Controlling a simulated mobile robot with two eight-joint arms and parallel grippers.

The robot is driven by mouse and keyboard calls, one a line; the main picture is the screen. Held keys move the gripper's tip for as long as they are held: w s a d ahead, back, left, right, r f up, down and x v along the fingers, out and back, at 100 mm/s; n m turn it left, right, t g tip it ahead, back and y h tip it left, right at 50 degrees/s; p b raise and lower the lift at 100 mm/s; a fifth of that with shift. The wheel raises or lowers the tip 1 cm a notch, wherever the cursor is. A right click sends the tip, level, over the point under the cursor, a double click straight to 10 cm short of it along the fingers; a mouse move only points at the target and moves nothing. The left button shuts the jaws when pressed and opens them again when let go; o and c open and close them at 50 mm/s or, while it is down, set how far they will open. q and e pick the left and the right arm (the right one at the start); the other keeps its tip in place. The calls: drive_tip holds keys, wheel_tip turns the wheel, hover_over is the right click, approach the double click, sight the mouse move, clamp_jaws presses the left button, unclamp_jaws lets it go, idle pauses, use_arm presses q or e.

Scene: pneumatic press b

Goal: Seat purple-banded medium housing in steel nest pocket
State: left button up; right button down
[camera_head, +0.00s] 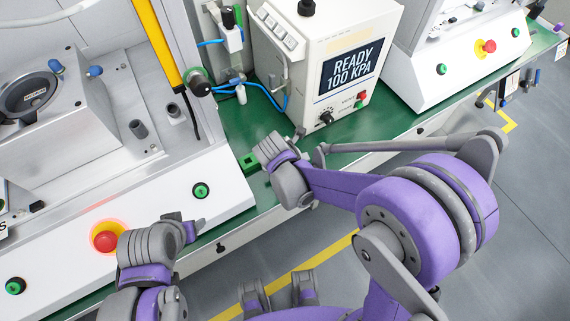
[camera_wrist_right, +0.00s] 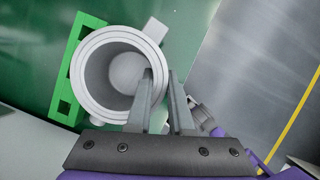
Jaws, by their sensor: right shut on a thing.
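A pale grey hollow round housing (camera_wrist_right: 128,72) shows in the right wrist view, seen into its open top, with a small block-like lug at its upper right. No purple band shows. My right gripper (camera_wrist_right: 164,88) is shut on the housing's near wall, one finger inside the rim and one outside. In the head view my right gripper (camera_head: 275,148) is over the green bench front, and the housing is mostly hidden there. My left gripper (camera_head: 188,226) is in front of the left machine's white panel; its jaw opening is unclear. I cannot pick out the steel nest pocket with certainty.
A green slotted holder (camera_wrist_right: 75,70) stands right beside the housing; it also shows in the head view (camera_head: 248,161). The left machine has a red button (camera_head: 105,241) and upright grey posts (camera_head: 138,129). A white controller (camera_head: 330,65) reads READY 100 KPA. Blue tubing (camera_head: 265,95) lies behind.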

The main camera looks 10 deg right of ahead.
drive_tip(key=shift+r+p, duration=1.15)
drive_tip(key=shift+r, duration=0.9)
